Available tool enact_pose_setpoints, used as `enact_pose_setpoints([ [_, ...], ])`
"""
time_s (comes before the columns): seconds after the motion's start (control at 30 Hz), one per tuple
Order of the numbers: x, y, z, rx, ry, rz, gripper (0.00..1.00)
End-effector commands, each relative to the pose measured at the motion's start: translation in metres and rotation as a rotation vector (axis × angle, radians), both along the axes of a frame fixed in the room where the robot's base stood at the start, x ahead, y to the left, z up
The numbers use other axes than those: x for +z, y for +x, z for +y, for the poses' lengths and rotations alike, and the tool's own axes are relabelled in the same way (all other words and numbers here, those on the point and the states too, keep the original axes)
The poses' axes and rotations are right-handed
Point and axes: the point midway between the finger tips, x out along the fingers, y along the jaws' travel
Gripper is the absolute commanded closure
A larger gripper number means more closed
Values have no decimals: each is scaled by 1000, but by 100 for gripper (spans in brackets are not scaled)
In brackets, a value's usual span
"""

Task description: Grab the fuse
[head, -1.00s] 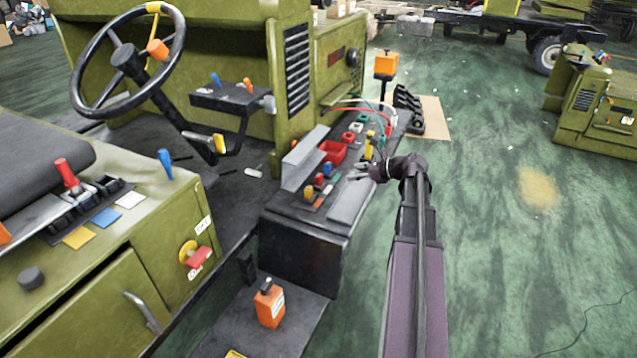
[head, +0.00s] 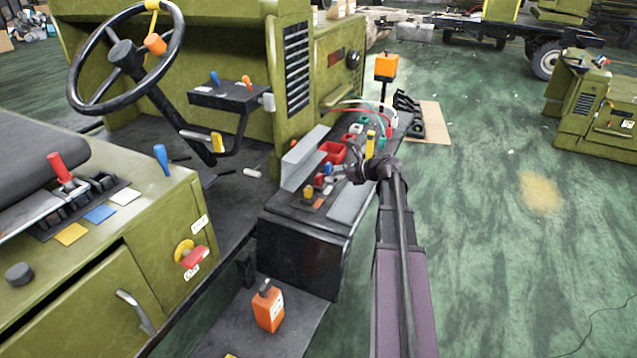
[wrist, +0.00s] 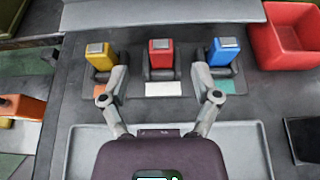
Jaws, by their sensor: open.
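Three fuses stand in a row in black holders in the wrist view: a yellow fuse (wrist: 101,53), a red fuse (wrist: 160,53) and a blue fuse (wrist: 223,52). Which one is meant cannot be told. My gripper (wrist: 160,76) is open and empty, its fingertips spread to the left and right of the red fuse's line. The left fingertip is by the yellow fuse, the right by the blue one; contact cannot be told. In the head view my gripper (head: 340,172) hovers over the black console, beside the small fuse row.
A red bin (wrist: 288,35) stands right of the blue fuse. A grey raised ledge (wrist: 165,12) runs behind the fuses, and a grey tray (wrist: 88,152) lies in front. In the head view, an orange bottle (head: 268,308) stands on the lower step.

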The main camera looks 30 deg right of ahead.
Motion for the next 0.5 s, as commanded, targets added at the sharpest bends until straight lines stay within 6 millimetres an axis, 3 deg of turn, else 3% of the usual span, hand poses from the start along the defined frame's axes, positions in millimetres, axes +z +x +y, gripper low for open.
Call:
enact_pose_setpoints([
  [0.5, -19, 33, 24, 1, 0, 0, 20],
])
